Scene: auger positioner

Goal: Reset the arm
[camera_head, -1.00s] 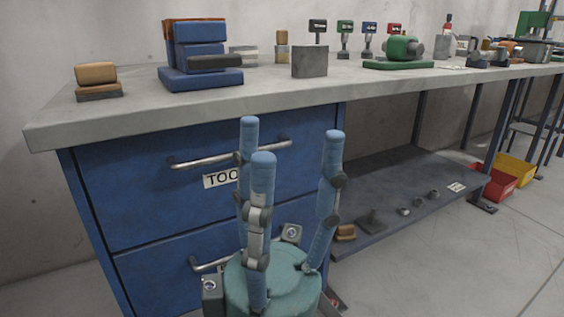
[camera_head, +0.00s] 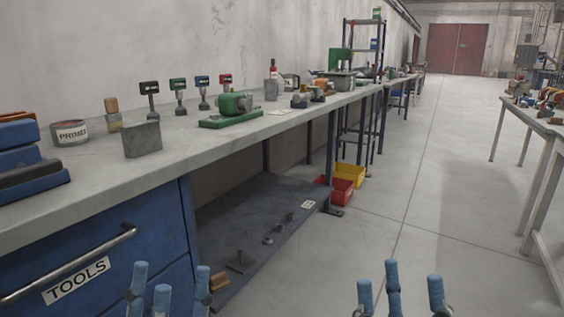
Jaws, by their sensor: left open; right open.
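My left gripper (camera_head: 167,285) shows at the bottom of the view, left of centre, with blue fingers pointing up and spread apart. It is open and empty, in front of the blue drawer cabinet (camera_head: 150,220) and the lower shelf. My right gripper (camera_head: 398,285) shows at the bottom right of centre, over the open floor. Its blue fingers are also spread, open and empty. The palms and most of both arms are below the picture edge. Neither gripper appears to touch anything.
A long workbench (camera_head: 90,185) runs along the left wall, with a green machine (camera_head: 232,105) and several tools on it. Red (camera_head: 338,200) and yellow (camera_head: 349,173) bins stand beyond its lower shelf. Another table (camera_head: 548,125) stands at right. The floor between (camera_head: 440,200) is clear.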

